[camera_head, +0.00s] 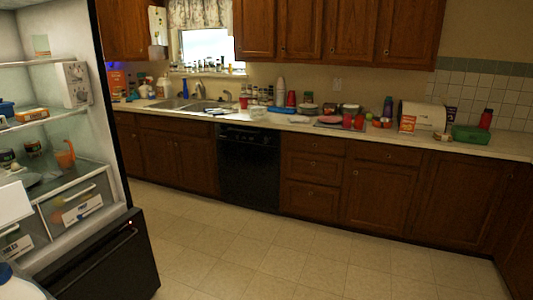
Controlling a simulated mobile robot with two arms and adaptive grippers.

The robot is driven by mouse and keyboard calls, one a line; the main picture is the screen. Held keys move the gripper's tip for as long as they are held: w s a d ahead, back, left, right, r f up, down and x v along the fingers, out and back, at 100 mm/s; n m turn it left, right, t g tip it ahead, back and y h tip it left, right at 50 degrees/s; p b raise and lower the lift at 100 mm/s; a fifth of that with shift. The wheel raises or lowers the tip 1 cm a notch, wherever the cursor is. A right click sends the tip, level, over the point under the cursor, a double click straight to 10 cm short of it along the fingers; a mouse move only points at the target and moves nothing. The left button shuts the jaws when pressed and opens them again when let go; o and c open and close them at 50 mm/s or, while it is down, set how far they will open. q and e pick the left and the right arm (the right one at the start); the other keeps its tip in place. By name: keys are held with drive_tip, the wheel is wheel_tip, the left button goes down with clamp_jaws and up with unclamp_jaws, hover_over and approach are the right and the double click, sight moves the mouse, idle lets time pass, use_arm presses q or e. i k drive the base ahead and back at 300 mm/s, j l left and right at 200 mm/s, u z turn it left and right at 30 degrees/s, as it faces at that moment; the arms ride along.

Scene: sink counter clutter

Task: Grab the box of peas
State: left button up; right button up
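I cannot make out for certain which item is the box of peas. A small orange and white box (407,124) stands upright on the counter at the right, in front of a white bread-box shape. Another flat orange and white box (31,114) lies on a shelf of the open fridge at the left. The labels are too small to read. Neither of my grippers can be made out. White shapes at the lower left edge may be parts of me.
The counter (515,147) runs along the far wall, crowded with cups, bowls and bottles. The sink (175,104) is at its left. A black dishwasher (249,168) sits below. The open fridge (72,168) fills the left side. The tiled floor (300,255) between is clear.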

sight(255, 112)
drive_tip(key=i+l+u, duration=0.15)
drive_tip(key=i, duration=0.4)
drive_tip(key=i+l+u, duration=0.2)
drive_tip(key=i+l, duration=0.25)
drive_tip(key=i+l+u, duration=0.15)
drive_tip(key=i+l, duration=0.3)
drive_tip(key=i, duration=1)
drive_tip(key=i+j+z, duration=0.1)
drive_tip(key=i, duration=0.7)
drive_tip(key=i+j, duration=0.1)
drive_tip(key=i, duration=0.7)
drive_tip(key=z, duration=0.05)
